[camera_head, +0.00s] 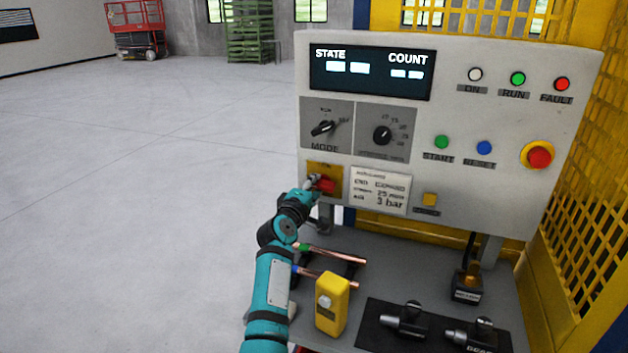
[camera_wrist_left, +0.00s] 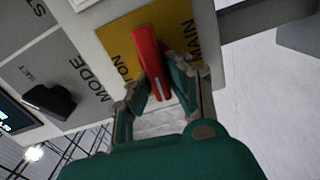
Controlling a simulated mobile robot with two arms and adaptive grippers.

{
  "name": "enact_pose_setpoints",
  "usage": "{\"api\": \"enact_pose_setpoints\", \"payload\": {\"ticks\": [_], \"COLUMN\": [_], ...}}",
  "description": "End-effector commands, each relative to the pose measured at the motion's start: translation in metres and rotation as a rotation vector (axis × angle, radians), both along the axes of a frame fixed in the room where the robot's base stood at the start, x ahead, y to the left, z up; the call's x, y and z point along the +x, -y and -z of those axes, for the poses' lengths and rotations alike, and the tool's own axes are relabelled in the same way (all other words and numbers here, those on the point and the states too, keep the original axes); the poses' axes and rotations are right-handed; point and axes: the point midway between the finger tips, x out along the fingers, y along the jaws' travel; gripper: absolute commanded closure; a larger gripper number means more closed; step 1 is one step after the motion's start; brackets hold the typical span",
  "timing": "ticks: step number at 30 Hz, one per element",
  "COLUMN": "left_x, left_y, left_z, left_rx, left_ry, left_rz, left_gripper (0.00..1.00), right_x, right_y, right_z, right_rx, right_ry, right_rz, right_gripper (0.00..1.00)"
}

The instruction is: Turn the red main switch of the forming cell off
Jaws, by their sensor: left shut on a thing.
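The red main switch (camera_head: 326,185) sits on a yellow plate (camera_head: 318,169) at the lower left of the grey control panel (camera_head: 480,120). My left gripper (camera_head: 311,185) is at the switch and covers part of it in the head view. In the left wrist view the red handle (camera_wrist_left: 152,62) stands between the fingers of my left gripper (camera_wrist_left: 160,90), which are shut on it. The words ON and MAIN show on the yellow plate (camera_wrist_left: 118,42) there; the handle's end lies low between the fingers. My right gripper is not in view.
The mode knob (camera_head: 322,128) is just above the switch. Below the panel, a grey table (camera_head: 400,270) holds copper tubes (camera_head: 335,255), a yellow box (camera_head: 331,303) and black fixtures (camera_head: 405,320). Yellow mesh fencing (camera_head: 590,190) stands at right. The floor at left is open.

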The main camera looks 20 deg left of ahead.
Motion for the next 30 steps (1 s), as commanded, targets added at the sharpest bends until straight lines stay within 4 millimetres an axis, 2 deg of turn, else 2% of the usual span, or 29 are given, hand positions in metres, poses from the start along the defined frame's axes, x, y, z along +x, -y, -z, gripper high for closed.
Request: {"api": "enact_pose_setpoints", "payload": {"ticks": [9, 23, 24, 28, 30], "left_x": [-0.0001, -0.0001, -0.0001, -0.0001, -0.0001], "left_y": [-0.0004, -0.0004, -0.0004, -0.0003, -0.0003], "left_z": [0.0013, 0.002, 0.002, 0.002, 0.002], "left_rx": [-0.088, -0.101, -0.101, -0.1, -0.099], "left_ry": [-0.003, -0.003, -0.003, -0.003, -0.003], "left_rz": [-0.001, -0.001, -0.001, 0.0, 0.0], "left_gripper": [1.0, 1.0, 0.8, 0.63, 0.62], "right_x": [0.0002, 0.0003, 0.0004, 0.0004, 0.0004], "right_y": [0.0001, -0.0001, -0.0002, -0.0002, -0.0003], "right_z": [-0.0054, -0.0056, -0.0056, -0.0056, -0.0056], "right_rx": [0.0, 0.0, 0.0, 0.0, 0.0], "right_ry": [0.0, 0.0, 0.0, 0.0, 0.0], "right_rz": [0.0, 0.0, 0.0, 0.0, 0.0], "right_gripper": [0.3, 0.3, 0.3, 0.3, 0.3]}}
